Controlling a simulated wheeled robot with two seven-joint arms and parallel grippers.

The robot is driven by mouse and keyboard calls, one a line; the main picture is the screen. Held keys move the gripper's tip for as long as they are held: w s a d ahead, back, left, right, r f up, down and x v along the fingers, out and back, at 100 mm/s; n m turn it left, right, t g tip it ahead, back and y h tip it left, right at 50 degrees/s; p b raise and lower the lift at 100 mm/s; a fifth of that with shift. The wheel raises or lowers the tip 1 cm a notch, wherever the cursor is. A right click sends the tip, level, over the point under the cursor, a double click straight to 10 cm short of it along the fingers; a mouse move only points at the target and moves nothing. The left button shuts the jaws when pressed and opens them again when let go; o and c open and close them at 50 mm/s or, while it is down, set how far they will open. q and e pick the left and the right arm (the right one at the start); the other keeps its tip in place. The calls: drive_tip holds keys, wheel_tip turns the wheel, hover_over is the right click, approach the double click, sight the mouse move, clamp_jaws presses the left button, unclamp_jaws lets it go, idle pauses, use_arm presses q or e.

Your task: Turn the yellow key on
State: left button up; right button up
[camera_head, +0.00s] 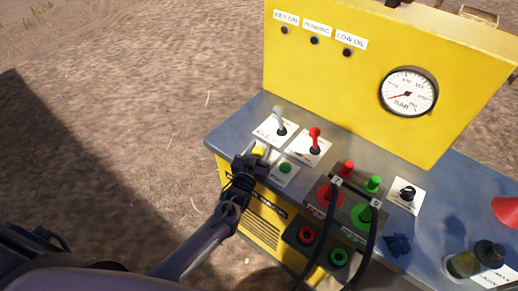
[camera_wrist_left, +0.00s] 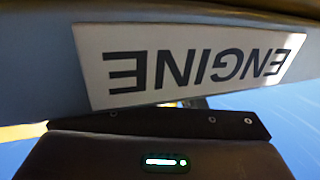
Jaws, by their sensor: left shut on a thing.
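The yellow key (camera_head: 259,150) shows as a small yellow piece at the left front of the grey-blue control panel (camera_head: 232,133). My left gripper (camera_head: 252,163) is right at it, coming in from the front left. It is shut on the yellow key, whose lower part it hides. In the left wrist view an upside-down ENGINE label (camera_wrist_left: 195,66) fills the top, just in front of the gripper body (camera_wrist_left: 160,150); fingertips and key do not show clearly there. My right gripper is not in view.
A white lever (camera_head: 279,122), a red lever (camera_head: 314,138) and a green button (camera_head: 285,168) are close to the key. Black curved bars (camera_head: 371,240) stand right. A yellow board (camera_head: 335,85) with lamps and a BAR gauge (camera_head: 408,92) rises behind.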

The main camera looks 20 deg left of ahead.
use_arm(q)
drive_tip(key=m+h, duration=0.2)
drive_tip(key=h, duration=0.1)
drive_tip(key=shift+a+f+b, duration=0.1)
drive_tip(key=shift+b, duration=0.2)
drive_tip(key=m+g+h+b, duration=0.1)
drive_tip(key=h, duration=0.1)
drive_tip(key=shift+f+m+h, duration=0.1)
drive_tip(key=shift+m+h, duration=0.3)
drive_tip(key=m+g+h+b, duration=0.3)
drive_tip(key=m+h+b, duration=0.1)
drive_tip(key=h+b, duration=0.1)
drive_tip(key=shift+m+g+h+b, duration=0.3)
drive_tip(key=shift+g+h+b, duration=0.1)
drive_tip(key=shift+b, duration=0.1)
drive_tip(key=shift+m+g+h+b, duration=0.7)
drive_tip(key=shift+g+h+b, duration=0.2)
drive_tip(key=shift+b, duration=0.05)
drive_tip(key=shift+r, duration=0.2)
drive_tip(key=o, duration=1)
